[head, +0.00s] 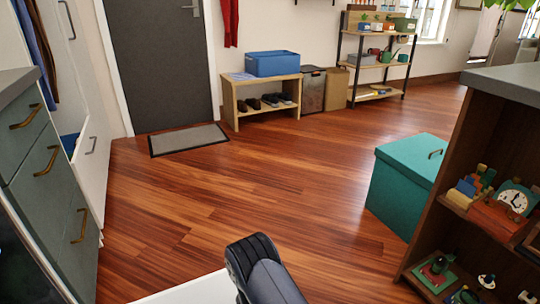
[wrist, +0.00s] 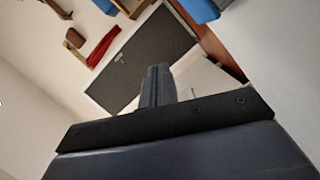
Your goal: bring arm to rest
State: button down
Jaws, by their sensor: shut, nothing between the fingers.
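My gripper (wrist: 158,80) shows in the wrist view, with its two dark fingers pressed together and nothing between them. The wrist view is tilted, and beyond the fingers it shows the grey door (wrist: 145,58) and pale wall. In the head view a dark rounded part of my arm rises from the bottom edge, right of a white surface of my own body. The gripper's fingers cannot be made out in the head view.
Grey-green drawers (head: 48,190) stand close on the left. A wooden shelf unit (head: 440,225) with toys and a teal box (head: 405,180) stand on the right. A bench (head: 262,102), doormat (head: 188,139) and metal-framed rack (head: 378,66) are at the back. The middle wooden floor (head: 240,190) is clear.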

jog(key=a+n, duration=0.1)
jog(key=n, duration=0.1)
jog(key=s+a+f+n+t, duration=0.1)
jog(key=n, duration=0.1)
jog(key=shift+s+a+f, duration=0.15)
jog(key=shift+s+a, duration=0.05)
jog(key=shift+a, duration=0.2)
jog(key=shift+s+a+f+n+t+b, duration=0.1)
jog(key=shift+a+n+t+b, duration=0.1)
jog(key=shift+n, duration=0.4)
jog(key=shift+s+a+f+n+t+b, duration=0.1)
jog(key=shift+a+n, duration=0.05)
jog(key=shift+n, duration=0.45)
